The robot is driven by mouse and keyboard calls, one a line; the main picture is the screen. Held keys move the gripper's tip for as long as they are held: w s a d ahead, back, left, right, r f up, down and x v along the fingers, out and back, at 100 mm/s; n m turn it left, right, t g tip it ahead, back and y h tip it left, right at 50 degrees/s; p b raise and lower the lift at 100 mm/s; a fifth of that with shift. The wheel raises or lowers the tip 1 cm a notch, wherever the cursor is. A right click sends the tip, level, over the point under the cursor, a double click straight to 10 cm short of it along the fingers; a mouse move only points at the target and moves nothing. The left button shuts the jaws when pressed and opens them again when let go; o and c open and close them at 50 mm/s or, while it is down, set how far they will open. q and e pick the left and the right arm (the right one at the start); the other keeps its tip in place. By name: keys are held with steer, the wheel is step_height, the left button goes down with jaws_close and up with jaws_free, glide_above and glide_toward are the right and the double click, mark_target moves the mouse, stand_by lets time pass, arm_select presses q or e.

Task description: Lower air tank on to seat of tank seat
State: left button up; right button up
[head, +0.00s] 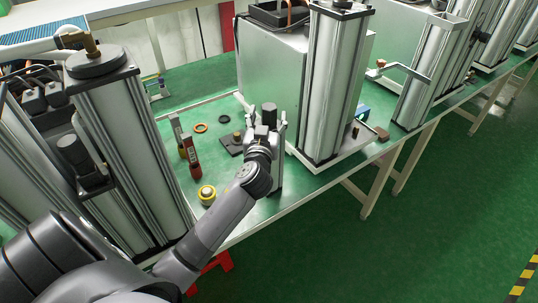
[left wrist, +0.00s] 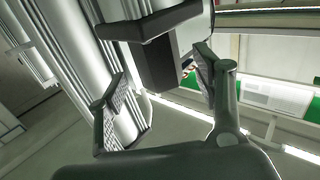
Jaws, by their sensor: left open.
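My left gripper (head: 266,122) is over the bench, its fingers spread and pointing up in the head view. A dark capped cylinder (head: 269,112), which looks like the air tank, shows between the fingertips. In the left wrist view a dark block-like body (left wrist: 158,65) lies between and beyond the two fingers (left wrist: 165,98); I cannot tell whether they touch it. A flat black plate (head: 229,146) with a small brass-coloured part lies left of the gripper; it may be the tank seat. The wrist hides what is under the dark cylinder. My right gripper is not in view.
Tall aluminium columns stand left (head: 130,150) and right (head: 335,85) of the gripper. A grey cabinet (head: 270,70) is behind. The bench's front edge is close.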

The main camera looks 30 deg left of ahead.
arm_select(q)
steer(key=shift+x, duration=0.85)
jaws_close()
stand_by(0.5)
